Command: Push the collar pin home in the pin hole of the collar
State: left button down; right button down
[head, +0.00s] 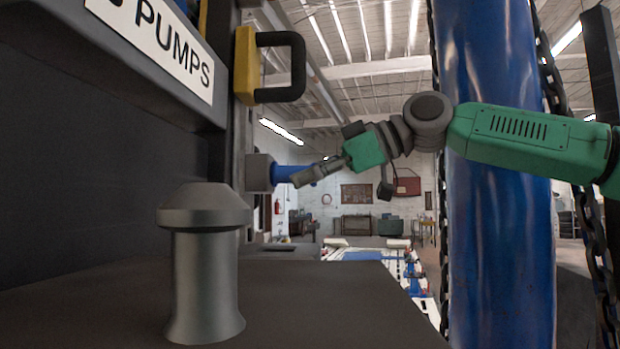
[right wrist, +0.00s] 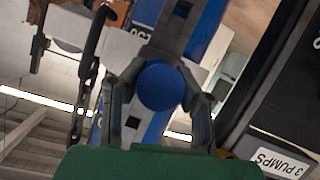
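In the right wrist view, the pin's round blue end (right wrist: 160,86) lies between the two grey fingers of the right gripper (right wrist: 160,76). The fingers appear to touch it on both sides. My left gripper is not in view.
A grey flanged post (head: 205,270) stands on the dark bench top (head: 300,310) in front. A yellow and black handle (head: 272,65) projects above the collar. A blue column (head: 500,240) with hanging chains (head: 600,260) stands at right, behind my green right arm. A PUMPS sign (head: 165,40) is upper left.

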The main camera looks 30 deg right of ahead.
jog(key=shift+a, duration=0.3)
jog(key=shift+w, duration=0.1)
dwell(0.8)
